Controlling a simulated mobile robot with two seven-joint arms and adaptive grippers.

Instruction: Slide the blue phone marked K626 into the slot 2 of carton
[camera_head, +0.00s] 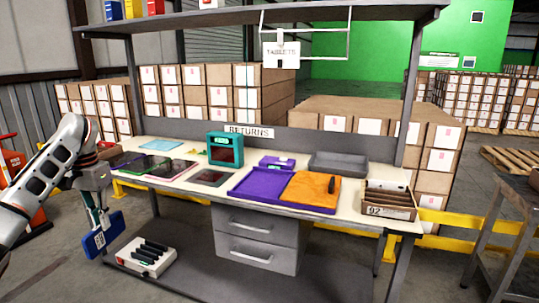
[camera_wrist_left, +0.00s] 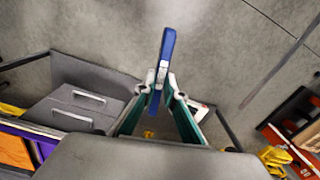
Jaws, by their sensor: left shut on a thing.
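My left gripper (camera_head: 98,215) is shut on a blue phone (camera_head: 101,240), left of the workbench's front edge. The phone hangs below the fingers and has a white label too small to read. In the left wrist view the phone (camera_wrist_left: 167,48) shows nearly edge-on between the fingertips (camera_wrist_left: 163,85), above the floor. A brown carton (camera_head: 388,211) with upright dividers and a front label that seems to read 02 sits at the bench's right end, well away from the phone. Its slot numbers are not legible. My right gripper is not in view.
A white slotted box (camera_head: 146,256) sits on the lower shelf. Drawers (camera_head: 258,240) hang underneath.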

